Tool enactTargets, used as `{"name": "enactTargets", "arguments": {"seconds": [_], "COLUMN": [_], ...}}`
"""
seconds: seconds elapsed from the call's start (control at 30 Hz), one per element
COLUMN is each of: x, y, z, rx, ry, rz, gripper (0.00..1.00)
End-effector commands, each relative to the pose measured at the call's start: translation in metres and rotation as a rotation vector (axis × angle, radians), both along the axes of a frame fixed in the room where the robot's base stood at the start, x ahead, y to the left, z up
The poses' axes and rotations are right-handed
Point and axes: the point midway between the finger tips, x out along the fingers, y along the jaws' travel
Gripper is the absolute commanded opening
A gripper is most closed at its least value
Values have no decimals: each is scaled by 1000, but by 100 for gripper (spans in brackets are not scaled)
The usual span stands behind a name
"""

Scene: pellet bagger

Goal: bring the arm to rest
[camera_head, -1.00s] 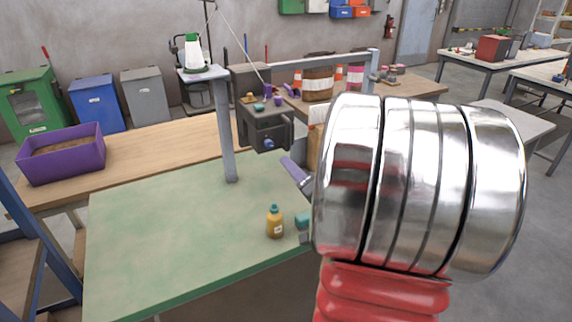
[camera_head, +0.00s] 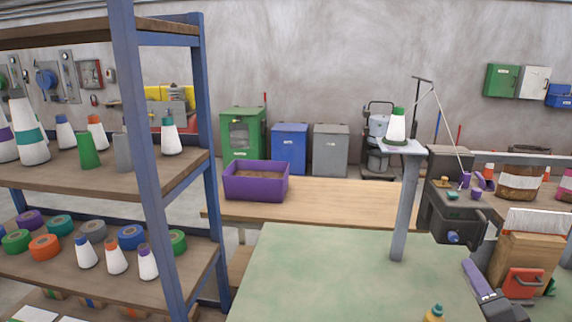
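The sewing head (camera_head: 453,220) of the bagger stands at the right beside a grey post (camera_head: 404,215). A brown bag (camera_head: 530,254) with a red part (camera_head: 523,284) on its front stands at the far right.
A blue-framed shelf (camera_head: 150,170) with cones and spools stands close at the left. A purple bin (camera_head: 256,183) rests on the wooden table (camera_head: 340,200) behind the green one. Green, blue (camera_head: 290,148) and grey (camera_head: 330,150) bins line the back wall.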

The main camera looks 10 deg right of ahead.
Motion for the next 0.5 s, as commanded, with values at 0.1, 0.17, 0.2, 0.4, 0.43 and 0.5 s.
{"name": "enactTargets", "arguments": {"seconds": [0.1, 0.17, 0.2, 0.4, 0.43, 0.5], "x": [12, 17, 21, 31, 32, 33], "y": [8, 12, 16, 37, 41, 51], "z": [3, 5, 5, 8, 8, 9], "rx": [-73, -116, -144, -270, -286, -322], "ry": [73, 119, 154, 314, 339, 394], "rz": [-15, -26, -33, -52, -50, -48], "gripper": [39, 39, 39, 39, 39, 39]}}
